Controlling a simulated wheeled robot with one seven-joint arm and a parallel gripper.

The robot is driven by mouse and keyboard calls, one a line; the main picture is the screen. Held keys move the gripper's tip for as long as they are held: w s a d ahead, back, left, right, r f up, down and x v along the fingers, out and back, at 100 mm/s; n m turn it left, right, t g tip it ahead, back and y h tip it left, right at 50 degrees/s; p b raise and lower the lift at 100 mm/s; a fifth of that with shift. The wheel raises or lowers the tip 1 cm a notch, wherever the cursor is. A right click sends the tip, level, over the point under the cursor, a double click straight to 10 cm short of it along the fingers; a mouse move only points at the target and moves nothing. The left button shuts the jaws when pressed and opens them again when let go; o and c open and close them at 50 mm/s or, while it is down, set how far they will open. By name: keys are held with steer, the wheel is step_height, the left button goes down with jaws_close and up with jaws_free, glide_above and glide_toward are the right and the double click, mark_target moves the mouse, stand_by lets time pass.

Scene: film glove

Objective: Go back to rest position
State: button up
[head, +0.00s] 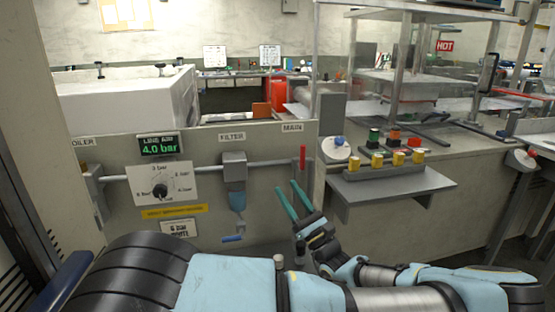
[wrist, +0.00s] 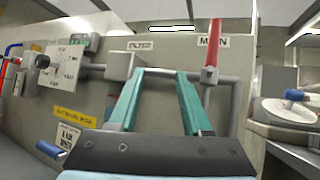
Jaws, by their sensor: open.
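My gripper (head: 288,202) has two teal fingers, spread apart with nothing between them. It is in front of the grey panel (head: 265,160), just below the red MAIN valve handle (head: 303,157). In the wrist view my gripper (wrist: 166,92) points at the panel, and the red handle (wrist: 213,47) stands upright on the pipe beyond the right finger. I cannot tell the exact gap between finger and handle. My blue and black arm reaches across the bottom of the head view.
The panel carries a dial (head: 160,188), a display reading 4.0 bar (head: 160,145) and a filter (head: 235,170) on the pipe. To the right, a grey shelf (head: 395,185) with several yellow-topped buttons juts out. A white machine (head: 125,100) stands behind the panel.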

steer(key=s+a+f+n+g+y, duration=0.15)
steer(key=a+n+g+y, duration=0.25)
steer(key=a+n+g, duration=0.45)
steer(key=s+a+f+n+g+h, duration=0.65)
steer(key=s+a+g, duration=0.4)
steer(key=g, duration=0.35)
steer(key=s+d+r+n+t+h, duration=0.1)
steer(key=d+r+n+t+h, duration=0.2)
steer(key=r+n+h, duration=0.8)
steer(key=shift+s+r+n+h, duration=0.15)
steer(key=shift+r+n+h, duration=0.2)
steer(key=shift+r, duration=0.6)
